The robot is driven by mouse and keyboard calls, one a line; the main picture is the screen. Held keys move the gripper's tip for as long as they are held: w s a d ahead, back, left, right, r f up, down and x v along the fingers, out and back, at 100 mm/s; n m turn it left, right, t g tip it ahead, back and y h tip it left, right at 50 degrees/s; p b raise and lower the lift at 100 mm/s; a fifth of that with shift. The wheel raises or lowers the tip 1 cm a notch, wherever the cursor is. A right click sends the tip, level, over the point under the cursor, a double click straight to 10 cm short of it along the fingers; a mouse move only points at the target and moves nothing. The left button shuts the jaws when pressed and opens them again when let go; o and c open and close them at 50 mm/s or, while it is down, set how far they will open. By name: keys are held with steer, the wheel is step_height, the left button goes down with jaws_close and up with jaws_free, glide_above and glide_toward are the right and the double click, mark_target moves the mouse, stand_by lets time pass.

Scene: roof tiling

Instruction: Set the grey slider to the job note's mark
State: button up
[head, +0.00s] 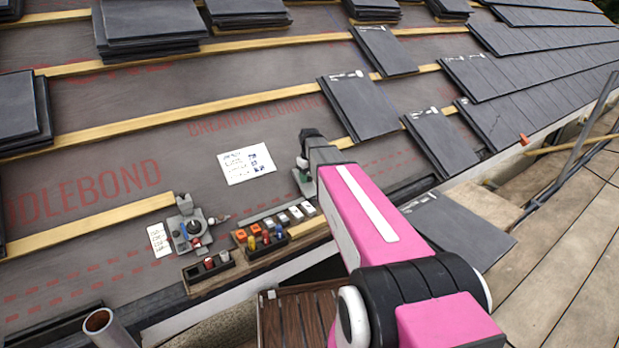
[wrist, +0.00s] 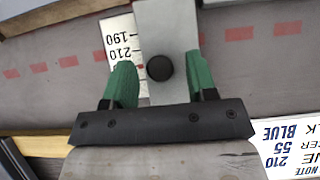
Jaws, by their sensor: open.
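The grey slider (wrist: 168,25) is a pale grey plate with a round black knob (wrist: 160,68) in the wrist view. A white scale (wrist: 122,45) beside it shows 190 and 210; the knob sits just below the level of the 210 figure. My gripper (wrist: 158,85) is open, with one green finger on each side of the knob and a gap to both. In the head view my gripper (head: 304,172) largely hides the slider. The white job note (head: 247,163) lies left of it; in the wrist view the note (wrist: 290,150) reads 210, 55 and BLUE, upside down.
A grey dial unit (head: 187,228) with a white card (head: 159,240) stands to the left. A wooden ledge (head: 208,280) below carries switches and small coloured pieces. Slate tiles (head: 360,105) lie to the right, and timber battens (head: 170,120) cross the roof.

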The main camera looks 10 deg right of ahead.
jaws_close()
steer(key=shift+s+d+f, duration=0.3)
steer(key=shift+s+f, duration=0.35)
steer(key=shift+s, duration=0.2)
jaws_free()
step_height(320, 180, up, 11)
stand_by(0.4)
